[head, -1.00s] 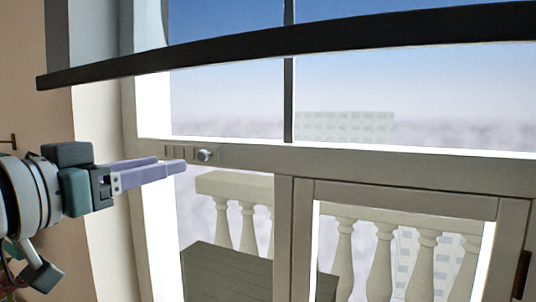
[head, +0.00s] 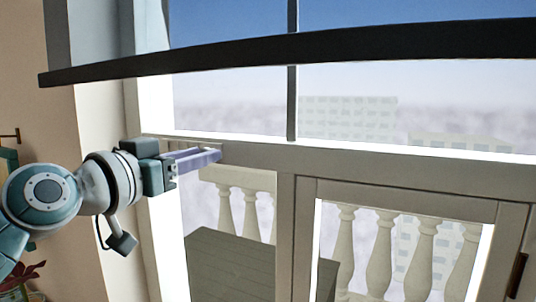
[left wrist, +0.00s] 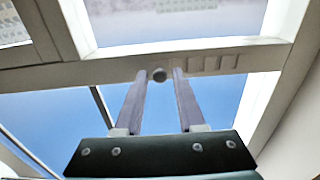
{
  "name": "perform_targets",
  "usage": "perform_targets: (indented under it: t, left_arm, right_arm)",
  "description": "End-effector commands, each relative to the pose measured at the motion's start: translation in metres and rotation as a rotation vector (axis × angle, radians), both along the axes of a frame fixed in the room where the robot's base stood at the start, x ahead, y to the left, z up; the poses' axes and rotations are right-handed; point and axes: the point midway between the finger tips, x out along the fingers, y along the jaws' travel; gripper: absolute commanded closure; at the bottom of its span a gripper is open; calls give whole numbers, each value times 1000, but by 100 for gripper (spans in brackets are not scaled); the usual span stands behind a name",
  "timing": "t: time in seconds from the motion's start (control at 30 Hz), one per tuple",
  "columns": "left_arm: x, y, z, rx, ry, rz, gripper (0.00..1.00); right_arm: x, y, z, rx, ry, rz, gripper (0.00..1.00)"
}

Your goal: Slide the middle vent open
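One vent (left wrist: 213,63), a row of slots in the pale window crossbar, shows in the left wrist view. I cannot tell whether it is the middle one. Its round grey knob (left wrist: 159,75) sits beside the slots. My left gripper (left wrist: 159,71) is open, with one purple finger on each side of the knob. Small gaps seem to show between knob and fingers; contact is unclear. In the head view, my left gripper (head: 216,155) reaches the crossbar from the left and hides the knob and most of the vent. My right gripper is not in view.
A dark horizontal bar (head: 290,47) crosses above the gripper. The pale window frame (head: 400,170) holds glass panes, with a balustrade (head: 375,255) and buildings outside. A wall (head: 60,130) stands at the left, with a red-leaved plant (head: 22,275) below.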

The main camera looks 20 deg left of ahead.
Motion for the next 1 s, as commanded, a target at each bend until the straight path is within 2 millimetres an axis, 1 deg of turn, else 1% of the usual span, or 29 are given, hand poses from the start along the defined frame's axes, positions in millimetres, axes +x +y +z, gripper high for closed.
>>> perform_targets:
  t: [0.03, 0.3, 0.33, 1.0]
  left_arm:
    - [0, 0, 0, 0, 0, 0, 68]
    - [0, 0, 0, 0, 0, 0, 99]
    - [0, 0, 0, 0, 0, 0, 100]
    - [0, 0, 0, 0, 0, 1, 100]
  right_arm:
    - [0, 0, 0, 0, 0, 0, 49]
    - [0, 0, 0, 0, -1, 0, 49]
    - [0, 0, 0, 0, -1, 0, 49]
    - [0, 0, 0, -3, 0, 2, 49]
